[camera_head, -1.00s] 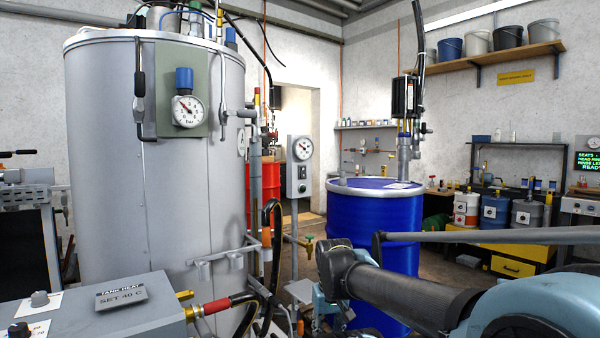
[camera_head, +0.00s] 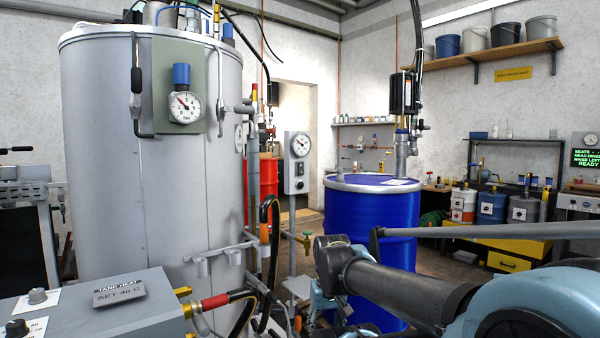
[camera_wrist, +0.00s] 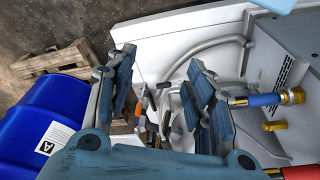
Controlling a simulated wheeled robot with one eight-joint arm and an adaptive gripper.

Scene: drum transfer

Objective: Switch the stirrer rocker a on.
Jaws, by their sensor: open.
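I cannot make out a rocker labelled for stirrer a in either view. A grey post-mounted box (camera_head: 297,180) with a round dial and small dark and green controls stands between the tank and the blue drum; its controls are too small to read. My gripper (camera_wrist: 162,88) is open in the wrist view, its two blue-grey fingers apart with nothing held between them. Behind the fingers are a white panel edge, grey hose and pipe fittings. In the head view my gripper is partly hidden low behind my arm.
A large grey tank (camera_head: 150,220) with a pressure gauge fills the left. A tank heat box (camera_head: 105,310) with knobs is at front left. A blue drum (camera_head: 372,222) stands right of centre; a blue drum (camera_wrist: 45,110) shows in the wrist view beside a wooden pallet (camera_wrist: 50,60).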

